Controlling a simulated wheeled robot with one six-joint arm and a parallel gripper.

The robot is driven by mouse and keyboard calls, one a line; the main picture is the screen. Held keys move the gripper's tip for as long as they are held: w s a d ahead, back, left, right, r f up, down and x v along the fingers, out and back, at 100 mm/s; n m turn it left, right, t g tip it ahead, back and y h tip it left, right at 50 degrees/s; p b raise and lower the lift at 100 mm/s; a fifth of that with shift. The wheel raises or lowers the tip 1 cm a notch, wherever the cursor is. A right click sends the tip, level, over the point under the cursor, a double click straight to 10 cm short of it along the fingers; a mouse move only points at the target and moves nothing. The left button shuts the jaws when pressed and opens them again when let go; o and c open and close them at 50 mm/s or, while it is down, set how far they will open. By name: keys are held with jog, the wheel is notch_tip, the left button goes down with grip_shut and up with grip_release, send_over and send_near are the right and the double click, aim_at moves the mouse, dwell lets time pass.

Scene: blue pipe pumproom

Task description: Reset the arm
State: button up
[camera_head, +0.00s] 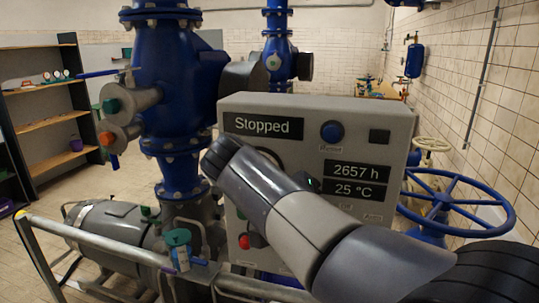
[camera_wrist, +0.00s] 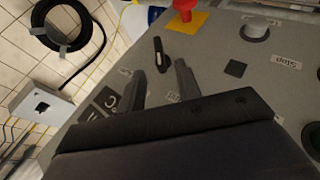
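My arm reaches in front of a grey control box (camera_head: 395,125) in the head view and covers the middle of its face. My gripper is hidden behind the arm there. In the wrist view my gripper (camera_wrist: 160,70) shows two dark fingers standing apart, with nothing between them. They are over the grey panel face (camera_wrist: 215,50). Whether they touch it I cannot tell. A small black and white switch-like part (camera_wrist: 158,50) lies just beyond the fingertips. A red knob (camera_wrist: 185,8) on a yellow plate and a grey button (camera_wrist: 255,30) near a "Stop" label are farther off.
The box's display (camera_head: 263,125) reads "Stopped"; a blue button (camera_head: 332,131) is beside it. Blue pipework (camera_head: 178,90) stands behind left, a metal rail (camera_head: 95,240) in front. A blue handwheel (camera_head: 455,200) is at right. Shelves (camera_head: 50,125) stand far left.

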jog(key=x, duration=0.7)
jog(key=shift+p, duration=0.3)
jog(key=v, duration=1.1)
jog(key=x, duration=1.1)
jog(key=shift+d+f, duration=0.1)
jog(key=shift+d, duration=0.1)
jog(key=shift+a+y+b, duration=0.1)
jog(key=shift+y+b, duration=0.2)
jog(key=shift+y, duration=0.3)
jog(key=shift+s+m+t+y+b, duration=0.1)
jog(key=shift+m+t+y+b, duration=0.2)
jog(key=shift+y, duration=0.5)
jog(key=shift+m+t+y+b, duration=0.3)
jog(key=shift+y+b, duration=0.4)
jog(key=shift+y, duration=0.7)
